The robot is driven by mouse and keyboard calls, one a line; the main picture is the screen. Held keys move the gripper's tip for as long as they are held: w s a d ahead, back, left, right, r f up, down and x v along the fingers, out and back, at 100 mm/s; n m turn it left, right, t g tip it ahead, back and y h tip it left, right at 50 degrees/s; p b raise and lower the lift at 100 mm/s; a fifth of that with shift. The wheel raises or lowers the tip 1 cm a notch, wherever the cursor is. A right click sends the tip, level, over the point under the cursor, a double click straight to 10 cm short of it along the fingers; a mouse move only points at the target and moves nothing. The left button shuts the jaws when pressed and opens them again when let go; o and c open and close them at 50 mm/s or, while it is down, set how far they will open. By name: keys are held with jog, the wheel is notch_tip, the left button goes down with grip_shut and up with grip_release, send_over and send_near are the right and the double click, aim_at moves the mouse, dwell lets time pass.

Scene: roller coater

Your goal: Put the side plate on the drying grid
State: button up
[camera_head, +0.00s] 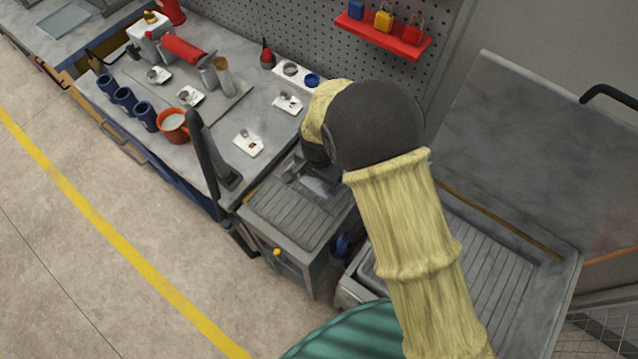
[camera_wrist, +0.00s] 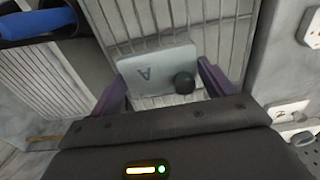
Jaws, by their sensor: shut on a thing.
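The side plate (camera_wrist: 152,72) is a pale grey, flat plate marked "A" with a round black knob. In the wrist view it sits between the two purple fingers of my gripper (camera_wrist: 165,84), which is shut on it. The plate is over a ribbed metal grid (camera_wrist: 180,20), apparently the drying grid; I cannot tell whether they touch. In the head view the ribbed top (camera_head: 290,215) is on the small grey unit beside the bench, and part of the side plate (camera_head: 316,186) shows at its back. My arm hides the fingertips there.
A wider ribbed tray (camera_head: 490,270) lies to the right, with a blue cylinder (camera_head: 343,245) in the gap. A dark upright post (camera_head: 205,155) stands near the grid.

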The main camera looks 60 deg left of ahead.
aim_at(319, 182)
jog(key=shift+f, duration=0.1)
notch_tip(319, 182, down, 3)
jog(key=shift+p, duration=0.7)
jog(key=shift+f, duration=0.5)
jog(key=shift+f, duration=0.2)
jog(key=o, duration=1.1)
jog(key=shift+r+b, duration=2.1)
jog(key=shift+r, duration=4.15)
